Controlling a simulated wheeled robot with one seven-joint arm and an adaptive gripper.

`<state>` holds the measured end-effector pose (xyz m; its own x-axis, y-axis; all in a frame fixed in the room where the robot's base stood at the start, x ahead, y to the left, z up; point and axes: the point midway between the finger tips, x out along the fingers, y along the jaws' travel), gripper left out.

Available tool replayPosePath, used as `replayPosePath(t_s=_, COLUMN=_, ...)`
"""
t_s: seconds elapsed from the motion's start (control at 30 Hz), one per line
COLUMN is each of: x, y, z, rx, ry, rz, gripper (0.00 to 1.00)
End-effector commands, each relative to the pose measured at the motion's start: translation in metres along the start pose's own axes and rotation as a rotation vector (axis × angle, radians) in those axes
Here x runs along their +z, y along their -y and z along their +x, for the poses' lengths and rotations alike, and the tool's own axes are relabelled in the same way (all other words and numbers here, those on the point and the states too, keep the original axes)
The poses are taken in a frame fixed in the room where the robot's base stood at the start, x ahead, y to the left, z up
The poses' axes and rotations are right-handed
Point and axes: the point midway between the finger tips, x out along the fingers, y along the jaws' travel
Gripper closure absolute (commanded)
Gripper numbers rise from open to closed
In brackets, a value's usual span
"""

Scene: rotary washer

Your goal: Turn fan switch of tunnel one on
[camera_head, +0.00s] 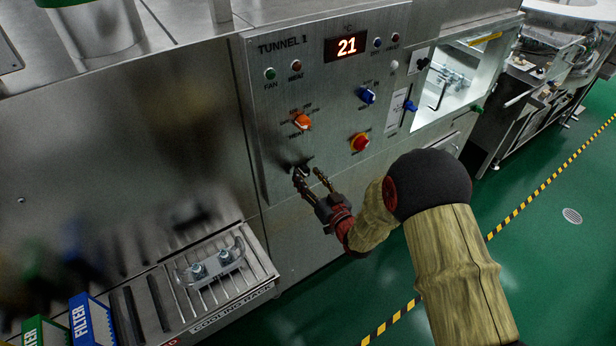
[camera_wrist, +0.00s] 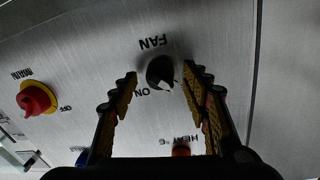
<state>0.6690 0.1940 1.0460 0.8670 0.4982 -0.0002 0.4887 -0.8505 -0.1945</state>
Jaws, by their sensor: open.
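The fan switch is a black knob with a white mark, below the orange heat knob (camera_head: 302,121) on the TUNNEL 1 panel (camera_head: 275,110). In the wrist view the fan knob (camera_wrist: 160,71) sits between the tips of my open gripper (camera_wrist: 160,77), beneath the upside-down word FAN. Its white mark faces the bottom of that picture, slightly right; the ON label is to its lower left. In the head view my gripper (camera_head: 309,173) is at the panel's lower part and partly hides the knob. I cannot tell whether the fingers touch it.
A red and yellow main switch (camera_head: 360,142) and a blue knob (camera_head: 367,95) are to the right on the panel. A cooling rack (camera_head: 252,268) stands at lower left. Green floor is open at right.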

Motion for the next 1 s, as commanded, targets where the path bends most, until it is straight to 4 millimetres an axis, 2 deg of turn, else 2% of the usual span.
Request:
replayPosePath(t_s=0.33, x=-0.0001, y=0.0, z=0.0048, rx=0.0, ry=0.0, rz=0.0, gripper=0.53)
replayPosePath(t_s=1.0, x=0.0, y=0.0, z=0.0046, rx=0.0, ry=0.0, rz=0.0, gripper=0.91)
